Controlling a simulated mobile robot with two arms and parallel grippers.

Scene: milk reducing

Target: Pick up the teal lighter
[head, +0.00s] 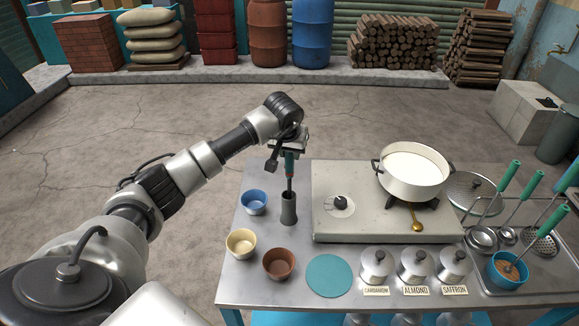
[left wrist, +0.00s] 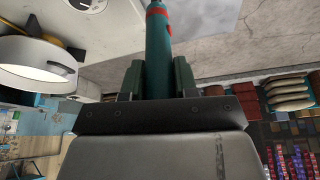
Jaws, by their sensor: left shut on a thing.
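The teal lighter (head: 289,163) is upright at the left part of the metal table. Its teal handle has a red band, and its thin dark rod points down to the mouth of a grey holder (head: 288,210). I cannot tell if the tip is still inside the holder. My left gripper (head: 289,148) is shut on the upper handle from above. In the left wrist view the teal handle (left wrist: 158,50) sits between the two dark fingers (left wrist: 158,80). My right gripper is not in view.
A blue bowl (head: 254,201), a cream bowl (head: 241,243) and a brown bowl (head: 279,263) stand near the holder. To the right is a stove (head: 340,228) with a white pot of milk (head: 413,184). Lidded canisters (head: 375,262) line the front. Space above the table's left side is free.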

